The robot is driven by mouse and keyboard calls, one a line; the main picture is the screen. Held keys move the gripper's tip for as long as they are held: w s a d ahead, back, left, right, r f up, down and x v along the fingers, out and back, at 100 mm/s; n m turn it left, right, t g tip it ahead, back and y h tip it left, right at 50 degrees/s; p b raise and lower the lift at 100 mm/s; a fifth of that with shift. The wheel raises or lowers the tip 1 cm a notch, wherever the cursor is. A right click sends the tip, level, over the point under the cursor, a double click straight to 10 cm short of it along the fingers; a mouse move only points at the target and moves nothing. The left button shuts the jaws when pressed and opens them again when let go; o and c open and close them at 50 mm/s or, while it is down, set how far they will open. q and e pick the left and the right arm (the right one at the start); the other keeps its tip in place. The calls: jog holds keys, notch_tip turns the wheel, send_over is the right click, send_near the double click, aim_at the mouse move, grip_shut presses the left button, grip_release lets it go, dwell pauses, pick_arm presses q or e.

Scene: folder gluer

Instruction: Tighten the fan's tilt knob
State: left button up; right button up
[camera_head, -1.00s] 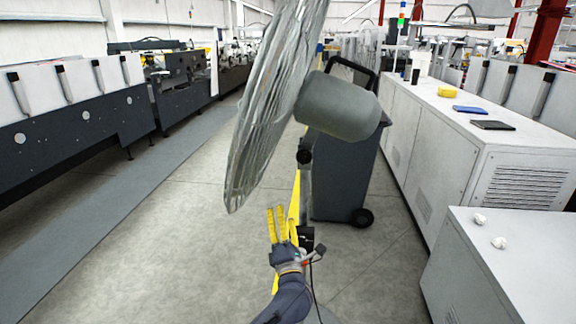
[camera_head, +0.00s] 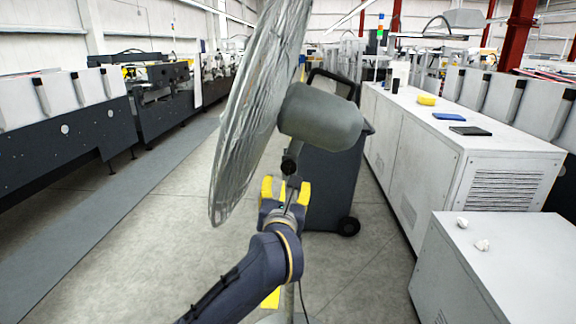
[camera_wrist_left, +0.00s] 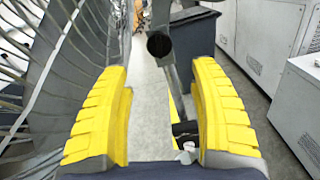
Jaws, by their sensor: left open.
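The standing fan has a grey wire cage (camera_head: 255,110) seen nearly edge-on and a rounded grey motor housing (camera_head: 322,115). A dark round tilt knob (camera_head: 289,164) sits under the housing, at the top of the pole. In the left wrist view the knob (camera_wrist_left: 159,44) faces me, just above and beyond the gap between the fingertips. My left gripper (camera_head: 286,184) is open, its yellow fingers just below the knob. In the left wrist view the gripper (camera_wrist_left: 160,68) is empty, with the fan pole (camera_wrist_left: 176,85) behind the gap. My right gripper is not in view.
The cage (camera_wrist_left: 75,80) is close beside my left finger. A dark wheeled bin (camera_head: 335,185) stands behind the fan. White cabinets (camera_head: 500,260) line the right, and a dark machine row (camera_head: 60,140) lines the left.

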aim_at(289, 170)
pick_arm(q)
jog(key=w, duration=1.4)
jog(key=shift+w+d, duration=0.1)
jog(key=shift+d, duration=0.3)
jog(key=c, duration=1.1)
grip_shut()
jog(key=shift+f, duration=0.15)
